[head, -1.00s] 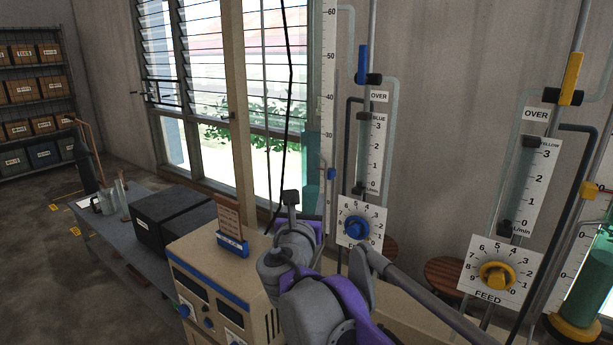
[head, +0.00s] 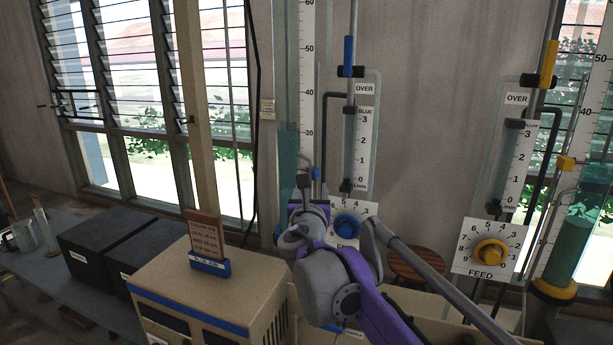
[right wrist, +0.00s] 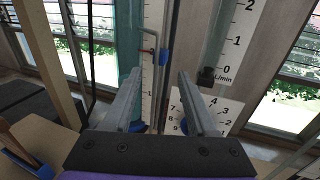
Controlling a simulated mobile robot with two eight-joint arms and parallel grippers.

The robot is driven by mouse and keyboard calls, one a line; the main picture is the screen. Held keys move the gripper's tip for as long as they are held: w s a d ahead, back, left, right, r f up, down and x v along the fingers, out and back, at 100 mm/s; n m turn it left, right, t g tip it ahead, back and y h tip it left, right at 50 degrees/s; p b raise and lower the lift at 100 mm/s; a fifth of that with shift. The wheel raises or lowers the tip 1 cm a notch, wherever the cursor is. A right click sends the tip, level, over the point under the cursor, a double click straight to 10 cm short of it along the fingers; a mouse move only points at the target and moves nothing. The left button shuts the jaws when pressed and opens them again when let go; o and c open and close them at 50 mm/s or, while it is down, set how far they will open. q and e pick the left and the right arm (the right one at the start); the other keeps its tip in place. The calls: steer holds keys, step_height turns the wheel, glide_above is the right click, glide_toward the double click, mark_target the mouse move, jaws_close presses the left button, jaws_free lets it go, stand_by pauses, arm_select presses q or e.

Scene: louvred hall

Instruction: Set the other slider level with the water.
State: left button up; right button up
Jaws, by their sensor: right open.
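The blue slider (head: 315,173) is on a thin rod beside the left water column (head: 287,185). My left gripper is out of view.
A blue feed knob (head: 347,227) is close beside my right gripper, and a yellow feed knob (head: 490,253) is further right. A beige cabinet (head: 215,290) with a sign on a blue stand (head: 208,265) is at the left. Black boxes (head: 108,245) stand behind it.

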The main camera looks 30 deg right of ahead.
mark_target(313, 176)
steer(key=x, duration=0.7)
steer(key=shift+w+d, duration=0.3)
steer(key=shift+w+d+r+p, duration=0.1)
steer(key=shift+w+d+p, duration=0.05)
steer(key=shift+w+p, duration=0.15)
steer(key=shift+w+d, duration=0.25)
steer(key=shift+w, duration=0.2)
jaws_close()
stand_by(0.8)
